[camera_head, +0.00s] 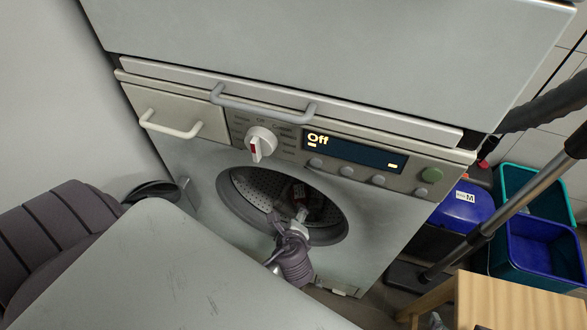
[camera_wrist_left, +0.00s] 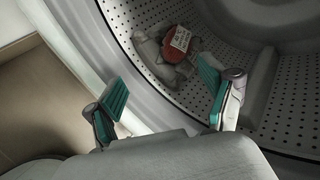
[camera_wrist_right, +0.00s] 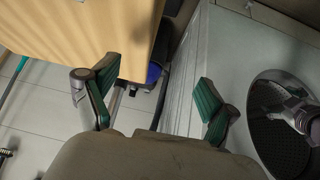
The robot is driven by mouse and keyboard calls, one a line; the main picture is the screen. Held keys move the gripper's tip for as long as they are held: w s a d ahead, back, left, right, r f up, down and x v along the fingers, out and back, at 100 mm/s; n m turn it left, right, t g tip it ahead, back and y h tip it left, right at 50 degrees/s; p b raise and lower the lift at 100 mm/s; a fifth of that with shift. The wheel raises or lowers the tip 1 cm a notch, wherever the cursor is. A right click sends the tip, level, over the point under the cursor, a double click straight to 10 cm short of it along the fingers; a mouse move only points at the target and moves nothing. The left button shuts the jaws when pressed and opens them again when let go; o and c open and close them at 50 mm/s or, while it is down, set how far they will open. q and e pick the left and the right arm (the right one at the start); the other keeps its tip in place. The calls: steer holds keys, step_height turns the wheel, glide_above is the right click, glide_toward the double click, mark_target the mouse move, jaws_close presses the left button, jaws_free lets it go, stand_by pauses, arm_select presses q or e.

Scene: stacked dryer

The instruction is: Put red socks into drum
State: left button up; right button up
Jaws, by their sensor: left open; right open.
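The washing machine's drum (camera_head: 250,187) is open in the head view, with perforated metal walls. A bundle of grey and red cloth with a white label, apparently the red socks (camera_wrist_left: 175,45), lies inside the drum (camera_wrist_left: 285,90) in the left wrist view. My right gripper (camera_wrist_right: 155,88) is open and empty, away from the drum.
The machine's panel (camera_head: 352,151) reads "Off". A dark round part, perhaps the door (camera_head: 150,190), is left of the opening. At right stand a wooden surface (camera_head: 515,300), blue and teal bins (camera_head: 540,245) and a blue container (camera_head: 465,207). A wooden panel (camera_wrist_right: 80,30) is near my right gripper.

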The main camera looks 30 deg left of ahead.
arm_select(q)
steer(key=s+d+r+n+h, duration=0.2)
steer(key=s+r+n+h, duration=0.1)
steer(key=r+n, duration=0.3)
steer(key=s+d+r+n+g+h, duration=0.1)
steer(key=s+r+n+h, duration=0.3)
steer(key=n, duration=0.6)
step_height(320, 180, up, 2)
steer(key=shift+s+d+r+n, duration=0.1)
steer(key=shift+s+d+n, duration=0.2)
steer(key=shift+d, duration=0.6)
steer(key=shift+w, duration=0.1)
